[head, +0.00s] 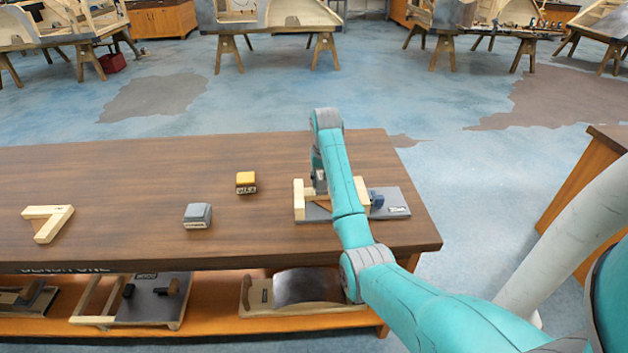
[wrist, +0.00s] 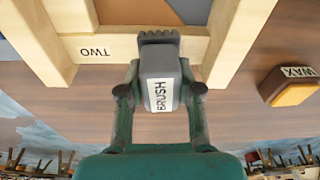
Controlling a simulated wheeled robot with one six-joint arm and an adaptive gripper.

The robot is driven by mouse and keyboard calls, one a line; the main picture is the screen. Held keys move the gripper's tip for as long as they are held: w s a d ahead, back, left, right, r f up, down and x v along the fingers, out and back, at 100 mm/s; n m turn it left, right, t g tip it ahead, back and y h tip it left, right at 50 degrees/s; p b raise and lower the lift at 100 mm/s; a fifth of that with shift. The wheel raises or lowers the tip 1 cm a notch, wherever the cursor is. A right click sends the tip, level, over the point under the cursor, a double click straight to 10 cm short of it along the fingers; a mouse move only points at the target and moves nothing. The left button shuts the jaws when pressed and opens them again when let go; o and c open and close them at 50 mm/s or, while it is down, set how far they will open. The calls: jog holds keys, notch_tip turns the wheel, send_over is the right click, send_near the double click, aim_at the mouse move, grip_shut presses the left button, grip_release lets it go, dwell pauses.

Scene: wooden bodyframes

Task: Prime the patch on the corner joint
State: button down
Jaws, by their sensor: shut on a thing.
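My gripper (wrist: 160,92) is shut on a grey brush (wrist: 158,72) labelled BRUSH. The brush's dark ridged end lies over the edge of a pale wooden rail marked TWO (wrist: 95,52); I cannot tell whether they touch. In the head view my gripper (head: 318,180) is low over the wooden frame (head: 299,200) at the bench's right end, partly hidden by my arm. The frame rests on a grey board (head: 396,211). Brown strips show at its inner corners in the wrist view; I cannot make out which is the patch. A separate pale L-shaped wooden joint (head: 46,224) lies at the bench's left.
On the bench (head: 130,180), a grey block (head: 197,216) and a yellow-topped block (head: 246,182) stand left of the frame. A block labelled WAX (wrist: 290,87) shows in the wrist view. A lower shelf (head: 205,290) holds more boards. The bench's middle is mostly clear.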

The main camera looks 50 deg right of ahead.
jog(key=shift+s+d+f, duration=0.15)
jog(key=shift+s+d, duration=1.1)
jog(key=shift+s, duration=0.25)
jog(key=shift+r, duration=1.55)
jog(key=shift+f, duration=0.1)
jog(key=shift+f, duration=0.55)
jog(key=shift+f, duration=0.95)
